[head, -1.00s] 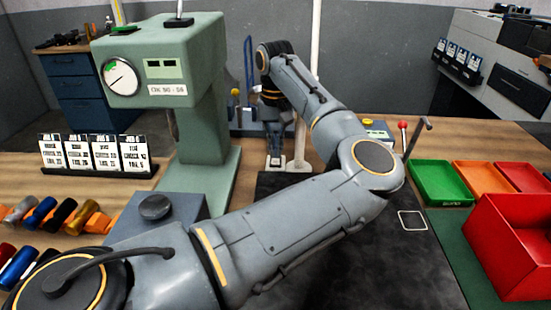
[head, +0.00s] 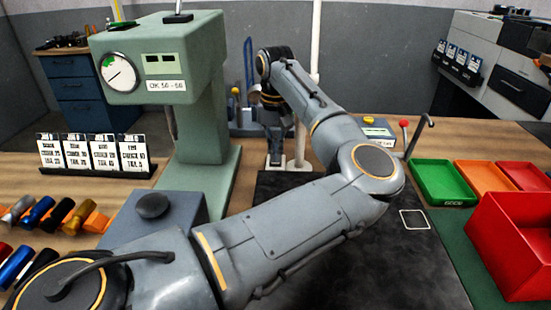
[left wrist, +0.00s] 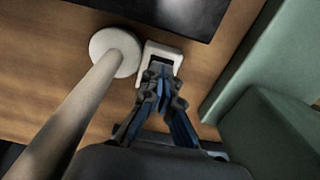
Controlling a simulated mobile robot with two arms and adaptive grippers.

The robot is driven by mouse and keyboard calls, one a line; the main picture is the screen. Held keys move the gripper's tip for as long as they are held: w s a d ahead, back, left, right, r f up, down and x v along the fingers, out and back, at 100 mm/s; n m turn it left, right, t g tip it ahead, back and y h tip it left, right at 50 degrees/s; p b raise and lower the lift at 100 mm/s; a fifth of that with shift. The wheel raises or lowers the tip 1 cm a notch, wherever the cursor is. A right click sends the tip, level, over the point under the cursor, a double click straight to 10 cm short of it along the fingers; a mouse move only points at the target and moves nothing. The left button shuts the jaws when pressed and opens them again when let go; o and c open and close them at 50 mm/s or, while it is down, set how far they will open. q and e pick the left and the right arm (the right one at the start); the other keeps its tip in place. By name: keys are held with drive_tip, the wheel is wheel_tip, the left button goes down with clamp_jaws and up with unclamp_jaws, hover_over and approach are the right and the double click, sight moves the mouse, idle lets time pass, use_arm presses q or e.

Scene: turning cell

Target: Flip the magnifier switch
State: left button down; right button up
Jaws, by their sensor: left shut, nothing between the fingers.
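The magnifier switch (left wrist: 163,55) is a small white housing with a dark slot or rocker, seen in the left wrist view. It stands on the wooden bench beside the round white base (left wrist: 115,50) of a white pole. My left gripper (left wrist: 163,80) is shut and empty, its fingertips right at the housing's near side and partly covering it. I cannot tell whether they touch the rocker or how it is set. In the head view my left gripper (head: 276,158) points down beside the pole (head: 316,45). My right gripper is not in view.
A green press (head: 200,110) stands close left of the gripper. A black mat (head: 350,262) lies in front, with a green tray (head: 442,182) and a red bin (head: 510,245) to the right. A grey box (head: 180,206) with a round knob sits nearer left.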

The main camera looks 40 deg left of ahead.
use_arm(q)
drive_tip(key=shift+f, duration=0.25)
drive_tip(key=shift+r, duration=0.15)
drive_tip(key=shift+r+p, duration=0.3)
drive_tip(key=shift+r, duration=0.25)
drive_tip(key=shift+r+p, duration=1.55)
drive_tip(key=shift+r, duration=1.35)
drive_tip(key=shift+f, duration=0.15)
